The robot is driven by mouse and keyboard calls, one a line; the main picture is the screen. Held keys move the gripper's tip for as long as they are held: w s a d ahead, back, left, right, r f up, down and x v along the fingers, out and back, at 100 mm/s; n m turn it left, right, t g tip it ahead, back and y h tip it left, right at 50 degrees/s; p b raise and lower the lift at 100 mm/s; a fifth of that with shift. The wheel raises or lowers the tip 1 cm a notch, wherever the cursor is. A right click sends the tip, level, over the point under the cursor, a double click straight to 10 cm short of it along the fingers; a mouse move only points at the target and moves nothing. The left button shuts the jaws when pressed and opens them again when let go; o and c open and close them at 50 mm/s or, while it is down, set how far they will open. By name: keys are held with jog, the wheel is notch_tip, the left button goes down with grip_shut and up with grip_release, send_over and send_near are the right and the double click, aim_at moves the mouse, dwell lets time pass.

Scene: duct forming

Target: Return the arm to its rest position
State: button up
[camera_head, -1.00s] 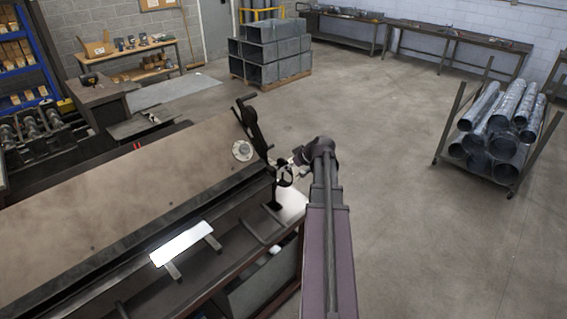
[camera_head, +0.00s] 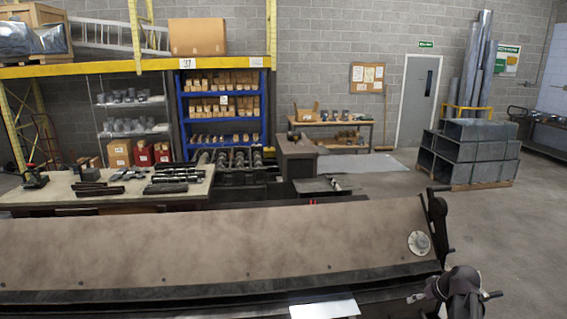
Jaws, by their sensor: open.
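My arm shows at the bottom right, its dark rounded joint beside the right end of the brake machine. My gripper (camera_head: 424,296) is small in the picture, just left of that joint and in front of the machine's lower right corner. It is open, and I see nothing held in it. Its fingertips are hard to make out, and the lower part of the arm is cut off by the bottom edge. I cannot tell whether the gripper touches the machine.
The brake machine (camera_head: 200,245) spans the foreground, with a bright sheet metal piece (camera_head: 325,309) at its front. A workbench with tools (camera_head: 100,190) stands at left, a blue shelf (camera_head: 222,110) behind. Rectangular ducts (camera_head: 470,150) sit at right; the floor (camera_head: 510,235) there is clear.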

jog(key=s+a+f+g+h+b, duration=0.1)
jog(key=s+a+f+g+b, duration=0.1)
jog(key=a+f+b, duration=0.3)
jog(key=s+a+f+g+h+b, duration=0.1)
jog(key=s+a+f+b, duration=0.3)
jog(key=a, duration=1)
jog(key=s+a+f+m+g+b, duration=0.1)
jog(key=s+a+f+g+b, duration=0.1)
jog(key=a+f+b, duration=0.4)
jog(key=s+a+f, duration=0.1)
jog(key=a+f, duration=0.2)
jog(key=f, duration=0.1)
jog(key=shift+s+a+g+h, duration=0.25)
jog(key=shift+a+g+h, duration=0.15)
jog(key=c, duration=0.6)
